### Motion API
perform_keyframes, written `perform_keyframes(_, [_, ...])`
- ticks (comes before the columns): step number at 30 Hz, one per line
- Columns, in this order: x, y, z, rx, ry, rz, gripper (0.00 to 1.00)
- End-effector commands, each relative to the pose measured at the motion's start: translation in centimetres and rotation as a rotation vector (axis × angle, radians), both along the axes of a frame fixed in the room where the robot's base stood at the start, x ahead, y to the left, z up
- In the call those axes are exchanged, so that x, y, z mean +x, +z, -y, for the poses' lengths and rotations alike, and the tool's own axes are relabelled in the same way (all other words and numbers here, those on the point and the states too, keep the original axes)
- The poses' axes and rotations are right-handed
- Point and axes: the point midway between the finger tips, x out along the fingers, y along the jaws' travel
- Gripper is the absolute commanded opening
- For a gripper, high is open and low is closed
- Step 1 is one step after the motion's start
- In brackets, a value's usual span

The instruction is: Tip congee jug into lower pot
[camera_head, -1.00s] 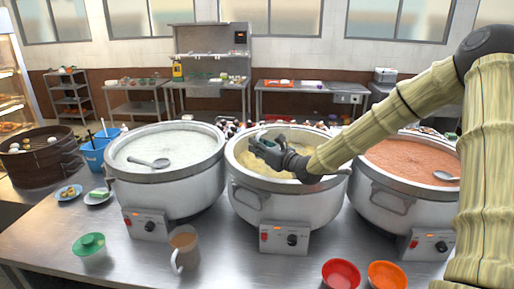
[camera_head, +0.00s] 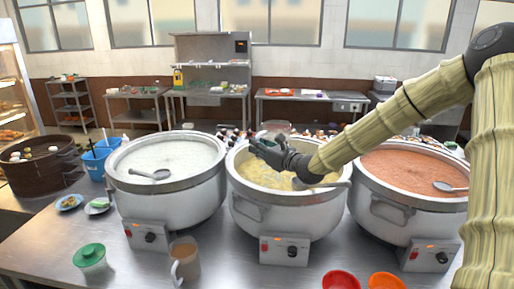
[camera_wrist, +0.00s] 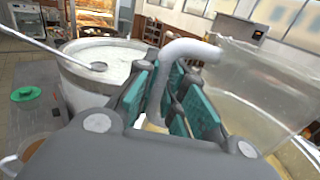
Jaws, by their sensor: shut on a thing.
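My gripper (camera_head: 268,150) is over the middle pot (camera_head: 285,215), which holds yellowish congee. In the wrist view, its teal-padded fingers (camera_wrist: 168,98) are shut on the pale handle (camera_wrist: 188,50) of a clear jug (camera_wrist: 245,75). The jug body is to the right of the fingers, above or within the pot opening; its exact tilt and contents are hard to tell. In the head view the jug is mostly hidden behind my gripper. A left pot (camera_head: 170,200) holds white congee and a right pot (camera_head: 410,210) holds orange-red congee. Which pot is lower is not clear.
Ladles rest at the left pot (camera_head: 150,174), middle pot (camera_head: 315,184) and right pot (camera_head: 448,187). In front are a tan mug (camera_head: 185,262), a green-lidded container (camera_head: 89,256), a red bowl (camera_head: 341,280) and an orange bowl (camera_head: 386,281). A steamer (camera_head: 40,172) stands left.

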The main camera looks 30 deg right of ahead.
Motion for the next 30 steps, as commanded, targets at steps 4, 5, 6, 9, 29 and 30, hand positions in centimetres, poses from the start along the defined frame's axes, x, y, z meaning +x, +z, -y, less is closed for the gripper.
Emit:
perform_keyframes(4, [0.0,0.3,0.0,-0.001,0.000,0.001,0.00])
perform_keyframes(5, [0.0,0.5,0.0,0.000,0.000,0.002,0.00])
perform_keyframes(6, [0.0,0.8,0.0,0.000,0.000,0.002,0.00])
perform_keyframes(9, [0.0,1.9,0.0,0.000,0.000,0.003,0.00])
perform_keyframes(29, [0.0,5.1,-0.1,0.000,0.001,0.001,0.00])
perform_keyframes(30, [0.0,5.1,-0.1,0.000,0.003,0.001,0.00])
